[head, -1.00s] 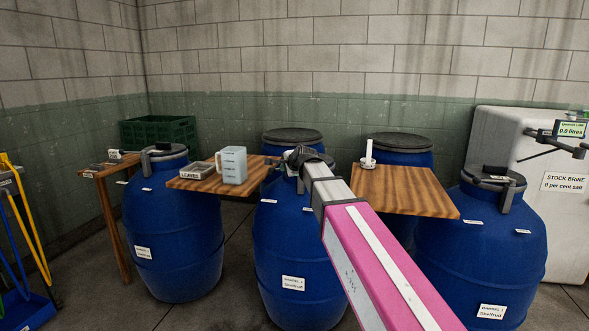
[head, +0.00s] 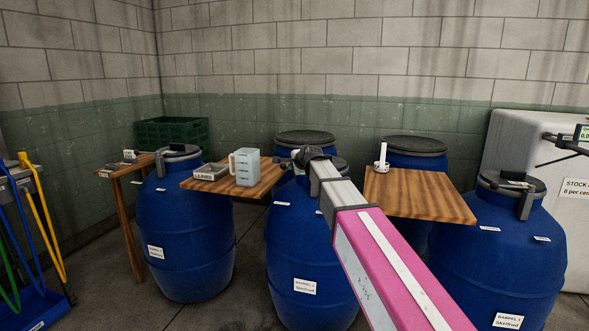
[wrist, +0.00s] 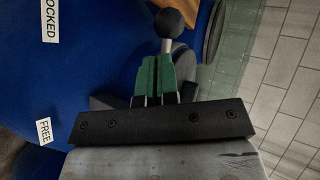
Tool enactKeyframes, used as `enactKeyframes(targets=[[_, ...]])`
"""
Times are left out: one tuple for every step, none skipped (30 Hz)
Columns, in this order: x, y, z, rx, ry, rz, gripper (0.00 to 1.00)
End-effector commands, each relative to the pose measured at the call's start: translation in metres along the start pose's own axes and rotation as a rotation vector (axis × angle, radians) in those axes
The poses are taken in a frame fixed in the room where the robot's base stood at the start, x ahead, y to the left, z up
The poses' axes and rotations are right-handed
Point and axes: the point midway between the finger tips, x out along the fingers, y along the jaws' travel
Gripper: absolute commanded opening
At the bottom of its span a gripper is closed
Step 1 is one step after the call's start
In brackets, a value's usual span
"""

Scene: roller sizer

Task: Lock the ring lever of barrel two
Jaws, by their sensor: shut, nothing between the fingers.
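Barrel two (head: 300,245) is the middle blue front barrel, with a white label low on its front. My pink and grey arm reaches over its lid, and my gripper (head: 304,155) is at the lid's near top, hiding much of the lid and ring. In the wrist view, my gripper (wrist: 158,62) has its green fingers shut and empty. The ring lever's black ball knob (wrist: 169,22) on a pale stem shows just past the fingertips; I cannot tell whether they touch. A LOCKED label (wrist: 48,20) and a FREE label (wrist: 44,131) are on the blue barrel, left of the fingers.
A wooden board (head: 262,185) with a jug (head: 246,168) lies left of the gripper. Another wooden board (head: 420,195) with a white upright piece (head: 382,155) is to the right. Blue barrels stand left (head: 185,235) and right (head: 490,250). A white tank (head: 520,130) is far right.

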Motion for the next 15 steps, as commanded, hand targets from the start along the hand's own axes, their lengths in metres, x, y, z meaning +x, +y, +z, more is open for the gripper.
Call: enactKeyframes(targets=[[0.0038, -0.0021, -0.0014, 0.0, 0.001, -0.001, 0.0], [0.0047, -0.0025, -0.0017, 0.0, 0.001, -0.001, 0.0], [0.0059, -0.0031, -0.0022, 0.0, 0.001, -0.001, 0.0], [0.0066, -0.0035, -0.0026, 0.0, 0.001, -0.001, 0.0], [0.0074, -0.0039, -0.0029, 0.0, 0.001, -0.001, 0.0], [0.0084, -0.0044, -0.0033, 0.0, 0.001, -0.002, 0.0], [0.009, -0.0048, -0.0035, -0.001, 0.001, -0.002, 0.0], [0.0096, -0.0051, -0.0038, -0.001, 0.002, -0.002, 0.0], [0.0104, -0.0054, -0.0041, -0.001, 0.002, -0.002, 0.0], [0.0108, -0.0057, -0.0043, -0.001, 0.002, -0.002, 0.0], [0.0113, -0.0059, -0.0046, -0.001, 0.002, -0.002, 0.0], [0.0119, -0.0062, -0.0048, -0.001, 0.002, -0.002, 0.0], [0.0123, -0.0064, -0.005, -0.002, 0.003, -0.002, 0.0], [0.0126, -0.0066, -0.0051, -0.002, 0.003, -0.003, 0.0], [0.0131, -0.0068, -0.0053, -0.002, 0.003, -0.003, 0.0]])
